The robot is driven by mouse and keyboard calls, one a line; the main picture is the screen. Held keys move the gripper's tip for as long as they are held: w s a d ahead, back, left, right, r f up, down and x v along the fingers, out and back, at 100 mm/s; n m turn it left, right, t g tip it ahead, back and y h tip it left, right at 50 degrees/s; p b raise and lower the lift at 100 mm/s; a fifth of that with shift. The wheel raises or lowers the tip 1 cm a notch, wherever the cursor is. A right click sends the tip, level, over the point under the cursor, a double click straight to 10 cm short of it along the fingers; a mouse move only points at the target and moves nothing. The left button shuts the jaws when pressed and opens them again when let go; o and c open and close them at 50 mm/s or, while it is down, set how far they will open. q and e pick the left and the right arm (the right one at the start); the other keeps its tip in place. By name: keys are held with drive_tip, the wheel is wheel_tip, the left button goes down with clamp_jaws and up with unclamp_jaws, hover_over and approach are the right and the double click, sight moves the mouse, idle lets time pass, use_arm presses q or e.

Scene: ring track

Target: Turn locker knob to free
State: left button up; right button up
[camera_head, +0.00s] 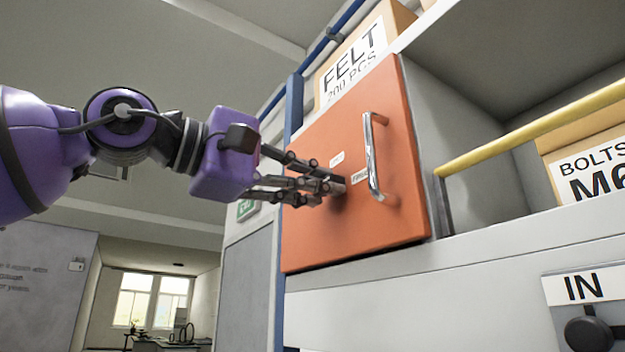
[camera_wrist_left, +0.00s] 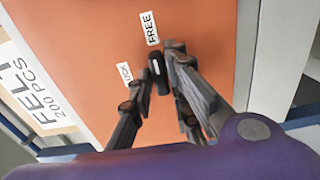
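The orange locker door (camera_head: 310,235) is closed in the head view. My left gripper (camera_head: 335,186) reaches it from the left, its fingers at the small dark knob area beside the labels. In the left wrist view the dark locker knob (camera_wrist_left: 158,70) has a pale mark and its long side points toward the FREE label (camera_wrist_left: 150,28). The LOCK label (camera_wrist_left: 125,73) is to its left. The fingers of my left gripper (camera_wrist_left: 156,82) are closed in close on both sides of the knob. They hide part of it. My right gripper is not in view.
A chrome handle (camera_head: 370,160) stands out from the door just right of the fingers. A yellow rail (camera_head: 530,130) runs across the open shelf to the right. A FELT box (camera_head: 350,60) sits above the locker. Below right is an IN sign (camera_head: 583,288) with a black knob.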

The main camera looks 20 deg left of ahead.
use_arm(q)
drive_tip(key=shift+o, duration=1.1)
drive_tip(key=v, duration=1.2)
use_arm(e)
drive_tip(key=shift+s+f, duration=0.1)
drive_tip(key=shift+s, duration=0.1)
